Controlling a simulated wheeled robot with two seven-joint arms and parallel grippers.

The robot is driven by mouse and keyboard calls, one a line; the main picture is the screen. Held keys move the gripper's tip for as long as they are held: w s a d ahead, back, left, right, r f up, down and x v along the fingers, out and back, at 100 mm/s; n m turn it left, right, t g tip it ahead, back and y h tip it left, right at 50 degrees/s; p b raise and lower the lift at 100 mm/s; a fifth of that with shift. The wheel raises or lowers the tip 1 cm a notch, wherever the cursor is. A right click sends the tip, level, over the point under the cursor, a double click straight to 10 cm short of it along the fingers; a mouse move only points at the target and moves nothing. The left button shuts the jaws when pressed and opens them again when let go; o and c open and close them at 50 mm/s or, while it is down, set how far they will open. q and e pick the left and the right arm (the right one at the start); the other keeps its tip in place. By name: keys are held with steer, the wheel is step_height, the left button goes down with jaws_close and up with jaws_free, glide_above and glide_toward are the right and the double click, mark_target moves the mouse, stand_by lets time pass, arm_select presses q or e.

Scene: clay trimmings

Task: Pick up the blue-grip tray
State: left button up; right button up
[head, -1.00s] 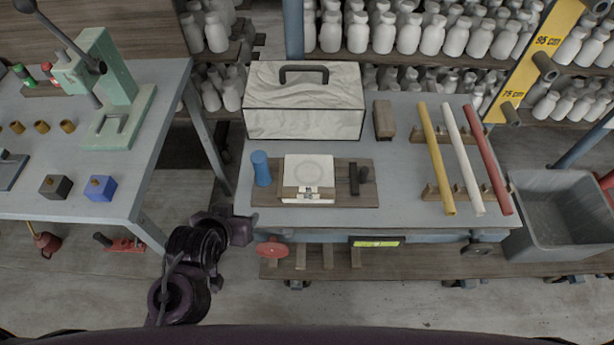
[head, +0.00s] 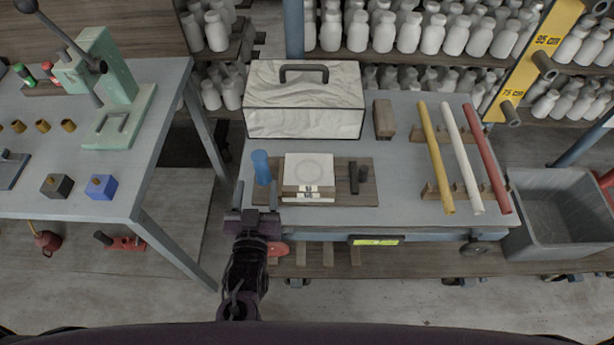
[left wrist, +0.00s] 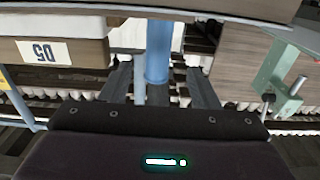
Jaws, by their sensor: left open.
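The tray is a flat brown wooden board (head: 345,198) near the front edge of the grey table, with an upright blue grip (head: 262,167) at its left end. My left gripper (head: 252,217) is open at the table's front edge, just in front of the blue grip. In the left wrist view the blue grip (left wrist: 158,52) appears between the open fingers (left wrist: 160,88); contact is not visible. My right gripper is not in view.
A pale case (head: 304,108) with a dark handle stands behind the tray. Yellow, white and red rods (head: 463,160) lie on the table's right side. A workbench (head: 100,207) with a green press (head: 112,95) stands left, across a gap. A grey bin (head: 560,215) is at right.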

mark_target(260, 172)
arm_select(q)
steer(key=w, duration=0.3)
steer(key=w+p, duration=0.1)
steer(key=w, duration=0.1)
steer(key=shift+w+d+f, duration=0.1)
steer(key=shift+w+f, duration=0.1)
steer(key=shift+w, duration=0.2)
jaws_close()
steer(key=shift+r, duration=0.15)
